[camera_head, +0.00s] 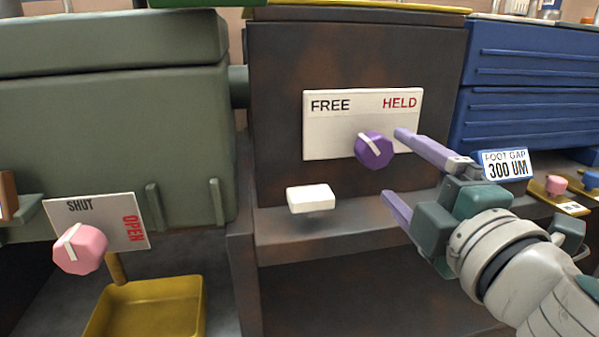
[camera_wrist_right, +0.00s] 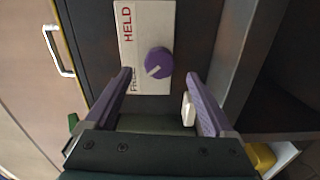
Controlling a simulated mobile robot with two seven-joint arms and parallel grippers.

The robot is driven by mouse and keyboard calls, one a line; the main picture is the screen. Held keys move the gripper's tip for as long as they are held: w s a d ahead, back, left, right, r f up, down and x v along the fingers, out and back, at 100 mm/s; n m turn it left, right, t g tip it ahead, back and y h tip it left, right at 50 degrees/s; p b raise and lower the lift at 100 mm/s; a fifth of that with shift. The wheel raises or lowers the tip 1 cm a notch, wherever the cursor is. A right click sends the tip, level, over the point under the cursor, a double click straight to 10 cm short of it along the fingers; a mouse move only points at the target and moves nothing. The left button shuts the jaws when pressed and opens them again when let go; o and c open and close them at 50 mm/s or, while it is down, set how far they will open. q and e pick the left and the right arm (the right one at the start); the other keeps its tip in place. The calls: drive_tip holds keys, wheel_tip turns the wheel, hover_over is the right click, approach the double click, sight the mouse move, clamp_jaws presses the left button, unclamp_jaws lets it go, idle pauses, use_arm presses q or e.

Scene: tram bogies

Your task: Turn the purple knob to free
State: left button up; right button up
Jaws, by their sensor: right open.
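The purple knob (camera_head: 374,151) sits on a white plate (camera_head: 316,143) marked FREE at upper left and HELD at upper right in the head view. Its white pointer line leans up and left, toward the FREE side. In the right wrist view the knob (camera_wrist_right: 158,63) shows between and beyond the fingers. My right gripper (camera_head: 394,166) is open, with its purple fingers apart to the right of the knob. It holds nothing, and I see no contact with the knob. My left gripper is not in view.
A white block (camera_head: 311,198) juts out below the plate. A pink knob (camera_head: 80,248) on a SHUT/OPEN plate and a yellow tray (camera_head: 150,306) are at left. A FOOT GAP 300 UM label (camera_head: 505,164) and blue ribbed housing (camera_head: 528,90) are at right.

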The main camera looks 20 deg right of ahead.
drive_tip(key=v, duration=0.3)
drive_tip(key=shift+w+r, duration=0.1)
idle(0.3)
drive_tip(key=s+d+r+m+g+h+p, duration=0.1)
drive_tip(key=s+d+r+m+g+p, duration=0.15)
drive_tip(key=r+m+p, duration=0.5)
drive_tip(key=s+d+r+m+g+h+p, duration=0.1)
drive_tip(key=s+r+m+g+p, duration=0.15)
drive_tip(key=r+p, duration=0.9)
drive_tip(key=s+a+r+m+g+y+p, duration=0.1)
drive_tip(key=s+a+r+g+y+p, duration=0.25)
drive_tip(key=p, duration=0.55)
drive_tip(key=s+a+r+m+g+y+p, duration=0.1)
drive_tip(key=s+a+r+g+p, duration=0.1)
drive_tip(key=s+a+r+p, duration=0.45)
drive_tip(key=s+a+r+g+y+p, duration=0.1)
drive_tip(key=s+r+g+y+p, duration=0.15)
drive_tip(key=r+p, duration=0.7)
wheel_tip(320, 180, up, 31)
drive_tip(key=p, duration=3.8)
drive_tip(key=shift+g, duration=0.4)
drive_tip(key=shift+w+a+r, duration=0.1)
drive_tip(key=shift+a+r, duration=0.05)
